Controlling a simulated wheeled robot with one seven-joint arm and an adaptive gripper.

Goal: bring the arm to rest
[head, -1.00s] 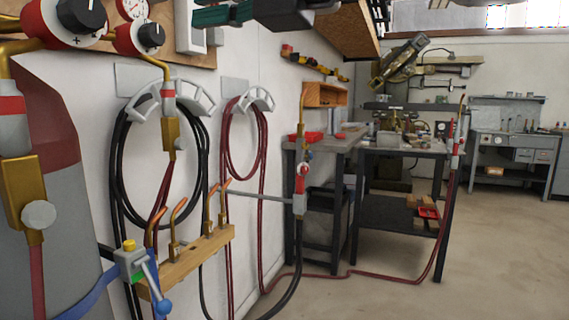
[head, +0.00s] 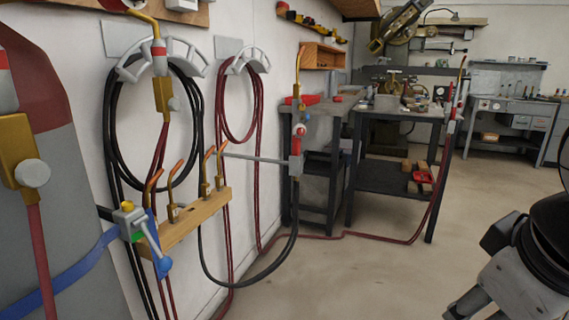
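Part of my arm (head: 495,275), grey and black, shows at the lower right corner of the head view and runs off the right and bottom edges. It hangs in front of bare floor and touches nothing that I can see. I cannot make out two fingertips on it, so whether my gripper is open or shut does not show. No held object is visible.
At left stand a grey cylinder (head: 50,170) and a wooden torch rack (head: 185,222). Black hoses (head: 112,130) and red hoses hang on the wall. A workbench (head: 395,190) stands behind.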

